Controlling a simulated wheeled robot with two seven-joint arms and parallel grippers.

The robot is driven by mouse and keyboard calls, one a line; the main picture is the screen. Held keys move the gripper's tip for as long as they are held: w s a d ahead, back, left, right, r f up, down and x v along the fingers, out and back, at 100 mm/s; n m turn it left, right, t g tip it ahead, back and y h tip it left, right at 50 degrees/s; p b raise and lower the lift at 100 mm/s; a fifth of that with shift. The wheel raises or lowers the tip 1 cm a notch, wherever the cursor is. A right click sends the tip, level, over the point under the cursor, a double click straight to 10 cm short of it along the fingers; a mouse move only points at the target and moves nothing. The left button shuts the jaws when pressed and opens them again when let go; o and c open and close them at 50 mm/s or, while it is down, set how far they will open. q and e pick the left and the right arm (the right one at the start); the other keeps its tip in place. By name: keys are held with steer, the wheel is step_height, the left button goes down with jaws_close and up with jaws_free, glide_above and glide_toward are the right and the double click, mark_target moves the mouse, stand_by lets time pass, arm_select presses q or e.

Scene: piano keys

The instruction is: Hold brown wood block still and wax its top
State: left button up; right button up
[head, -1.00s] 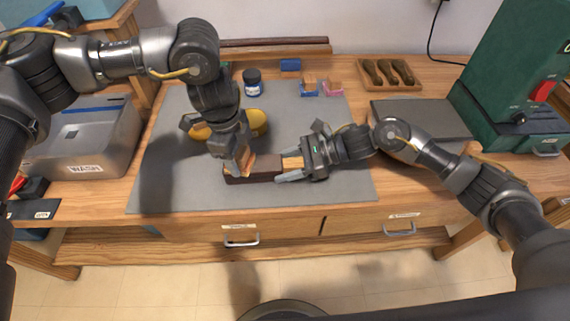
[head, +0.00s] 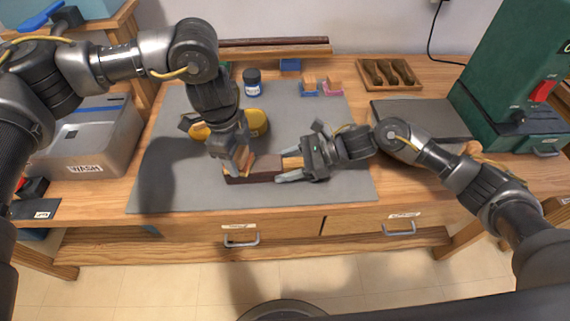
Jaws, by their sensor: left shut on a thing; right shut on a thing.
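The brown wood block (head: 265,164) lies on the grey mat at the middle of the bench, its dark top partly showing. My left gripper (head: 238,163) points down over its left end, shut on a tan wooden piece (head: 247,161) at the block's top; whether the two touch is unclear. My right gripper (head: 289,168) comes in level from the right. Its fingers are shut at the block's right end, with a tan wooden part (head: 292,162) between them. I cannot tell whether this part belongs to the block. The fingers hide part of the block.
A yellow rounded object (head: 254,122) sits behind my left gripper. A small dark jar (head: 252,82) and tan blocks on blue and pink bases (head: 309,85) stand behind. A WASH bin (head: 88,140) is left; a green machine (head: 510,80) is right. The front mat (head: 190,190) is clear.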

mark_target(258, 164)
arm_select(q)
steer(key=shift+d, duration=0.55)
arm_select(e)
steer(key=shift+f, duration=0.1)
arm_select(q)
steer(key=shift+d, duration=0.15)
steer(key=shift+d, duration=1.45)
steer(key=shift+d, duration=0.1)
steer(key=shift+d, duration=1.45)
steer(key=shift+a, duration=0.15)
steer(key=shift+a, duration=1.5)
